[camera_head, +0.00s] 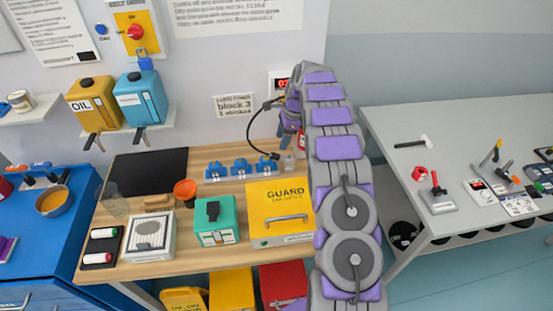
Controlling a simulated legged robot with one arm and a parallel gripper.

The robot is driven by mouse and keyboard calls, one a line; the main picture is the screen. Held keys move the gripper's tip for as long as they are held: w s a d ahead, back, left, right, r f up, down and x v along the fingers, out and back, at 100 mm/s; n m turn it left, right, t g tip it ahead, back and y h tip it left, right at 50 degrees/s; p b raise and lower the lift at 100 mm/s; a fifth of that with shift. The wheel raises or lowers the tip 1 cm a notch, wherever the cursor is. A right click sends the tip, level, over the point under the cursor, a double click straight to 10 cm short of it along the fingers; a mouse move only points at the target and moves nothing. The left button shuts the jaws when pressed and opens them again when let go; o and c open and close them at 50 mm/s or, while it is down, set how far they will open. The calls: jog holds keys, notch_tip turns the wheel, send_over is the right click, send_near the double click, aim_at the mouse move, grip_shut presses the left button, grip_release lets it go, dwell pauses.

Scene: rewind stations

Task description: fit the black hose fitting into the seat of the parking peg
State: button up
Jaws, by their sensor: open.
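A thin black hose (251,131) loops out to the left from beside the end of my arm. Its dark end, which looks like the black hose fitting (274,155), hangs low over the back right of the wooden bench. Several blue peg-like stands (240,167) with small labels stand in a row just left of it. I cannot tell which is the parking peg, and no seat shows clearly. My gripper (291,127) is open, above and right of the fitting, and is partly hidden by my arm. I cannot make out anything between its fingers.
A grey table (400,120) is at the right.

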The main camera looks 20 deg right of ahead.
aim_at(279, 155)
jog(key=shift+a+f, duration=0.3)
jog(key=shift+f, duration=0.25)
jog(key=shift+a+f, duration=0.3)
jog(key=shift+f, duration=0.2)
jog(key=shift+w+f, duration=0.1)
jog(key=shift+f, duration=0.1)
jog(key=shift+d+f, duration=0.2)
jog(key=f, duration=0.2)
jog(key=f+b, duration=0.1)
jog(key=shift+s+d+f, duration=0.1)
jog(key=shift+s+d, duration=0.15)
jog(key=shift+d, duration=0.1)
jog(key=shift+w+a+f, duration=0.15)
jog(key=shift+a+f, duration=0.5)
jog(key=shift+f, duration=0.2)
jog(key=shift+a, duration=0.4)
jog(key=shift+c, duration=0.2)
jog(key=shift+d, duration=0.5)
jog(key=c, duration=0.7)
jog(key=shift+a, duration=0.25)
grip_shut()
